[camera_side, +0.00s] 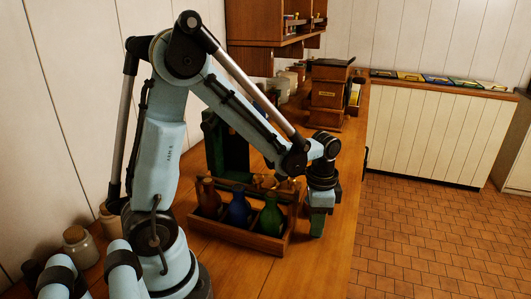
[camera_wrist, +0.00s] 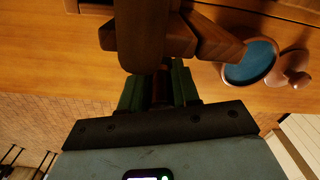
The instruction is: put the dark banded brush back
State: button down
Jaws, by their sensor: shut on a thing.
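My gripper (camera_wrist: 160,88) is shut in the wrist view. A dark brown rounded piece, which I take to be the dark banded brush (camera_wrist: 145,38), rises from between its green fingers. No band can be made out on it. In the side view, my gripper (camera_side: 318,228) points down over the counter, just right of the wooden bottle crate (camera_side: 238,237). The brush is hidden there by the fingers. Brown wooden pieces (camera_wrist: 215,40) lie behind the brush in the wrist view. Whether they touch it I cannot tell.
The crate holds a brown bottle (camera_side: 208,192), a blue bottle (camera_side: 238,207) and a green bottle (camera_side: 271,215). A round wooden piece with a teal face (camera_wrist: 250,62) lies at right. A wooden box (camera_side: 328,93) stands farther back. The counter's right edge is close to my gripper.

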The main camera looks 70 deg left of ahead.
jog(key=shift+f, duration=0.65)
jog(key=c, duration=0.8)
grip_release()
jog(key=shift+f, duration=0.1)
notch_tip(320, 180, up, 12)
jog(key=shift+s+d+r, duration=0.1)
jog(key=s+d+n+t, duration=0.1)
jog(key=n+t, duration=0.1)
jog(key=s+d+n+t, duration=0.1)
jog(key=s+t, duration=0.1)
jog(key=s+d+n+t, duration=0.1)
jog(key=s+n+t, duration=0.1)
jog(key=t, duration=0.1)
jog(key=shift+s+d+r+n, duration=0.1)
jog(key=shift+s+d+n, duration=0.05)
jog(key=shift+n, duration=0.15)
